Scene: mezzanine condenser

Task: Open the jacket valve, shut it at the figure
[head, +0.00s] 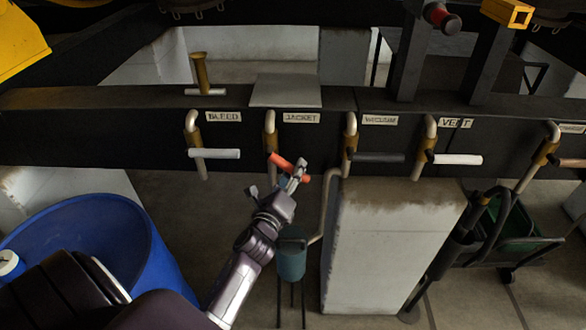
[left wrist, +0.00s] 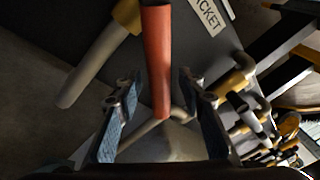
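The jacket valve (head: 270,140) hangs on the dark beam beside the label JACKET (head: 301,118). Its orange-red lever (head: 279,160) slants down to the right in the head view. My left gripper (head: 296,176) is at the lever's outer end. In the left wrist view the lever (left wrist: 157,60) runs between the two fingers of the left gripper (left wrist: 159,85), with a visible gap on each side. The fingers are open around it, not clamped. The label (left wrist: 207,15) shows in part there. My right gripper is not in view. I see no readable figure.
Valves marked BLEED (head: 222,117), VACUUM (head: 380,120) and VENT (head: 456,123) flank it, with levers jutting out. A teal canister (head: 291,258) stands below. A blue drum (head: 90,235) is at left, a pale block (head: 385,245) right of the canister.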

